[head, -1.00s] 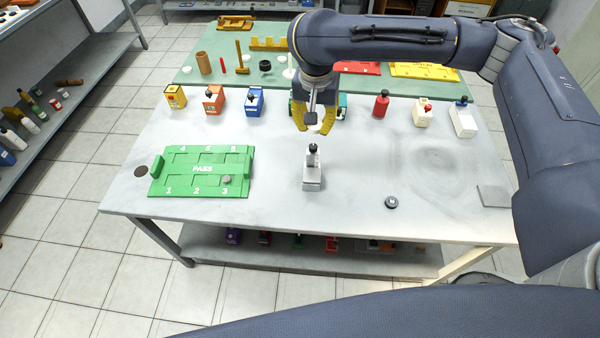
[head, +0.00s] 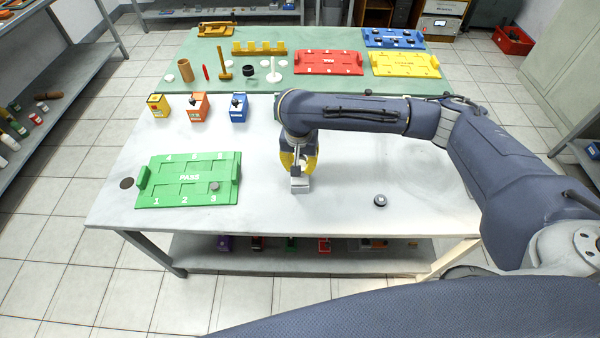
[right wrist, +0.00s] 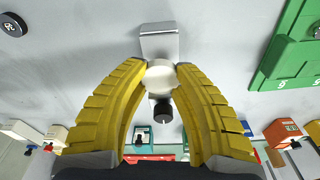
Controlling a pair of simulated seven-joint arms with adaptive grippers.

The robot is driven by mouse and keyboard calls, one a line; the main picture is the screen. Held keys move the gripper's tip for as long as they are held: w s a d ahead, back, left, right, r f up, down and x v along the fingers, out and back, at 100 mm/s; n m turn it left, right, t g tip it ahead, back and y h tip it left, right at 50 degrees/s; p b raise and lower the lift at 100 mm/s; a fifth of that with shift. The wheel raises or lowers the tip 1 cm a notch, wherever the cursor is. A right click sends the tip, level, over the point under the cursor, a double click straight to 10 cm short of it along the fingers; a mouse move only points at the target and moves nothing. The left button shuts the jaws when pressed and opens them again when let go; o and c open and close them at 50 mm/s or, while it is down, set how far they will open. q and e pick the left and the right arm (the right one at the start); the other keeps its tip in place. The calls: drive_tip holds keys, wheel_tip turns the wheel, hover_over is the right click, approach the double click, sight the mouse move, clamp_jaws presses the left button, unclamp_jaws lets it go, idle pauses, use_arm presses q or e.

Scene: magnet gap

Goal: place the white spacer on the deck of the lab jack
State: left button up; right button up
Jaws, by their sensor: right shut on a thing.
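The white spacer (right wrist: 161,76) is pinched between the yellow fingertips of my right gripper (right wrist: 161,73) in the right wrist view. In the head view my right gripper (head: 299,168) points down at the lab jack (head: 300,187), and the fingers hide the spacer and much of the jack. The jack's silver body (right wrist: 159,42) shows just beyond the spacer in the right wrist view, and a black knob (right wrist: 163,111) shows on the other side of it. I cannot tell whether the spacer touches the deck. My left gripper is not in view.
A green PASS tray (head: 187,205) with a grey disc on it lies left of the jack. A dark round puck (head: 380,200) lies to the right. Yellow (head: 159,106), orange (head: 198,108) and blue (head: 238,108) blocks stand behind. The table front is clear.

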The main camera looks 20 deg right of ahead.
drive_tip(key=shift+f, duration=2.2)
drive_tip(key=shift+f, duration=0.1)
drive_tip(key=o, duration=0.9)
drive_tip(key=shift+c, duration=0.2)
drive_tip(key=r, duration=0.4)
drive_tip(key=s+r, duration=0.1)
drive_tip(key=r, duration=0.7)
drive_tip(key=shift+s+a+r, duration=0.1)
drive_tip(key=shift+s+a, duration=0.05)
drive_tip(key=shift+a, duration=0.15)
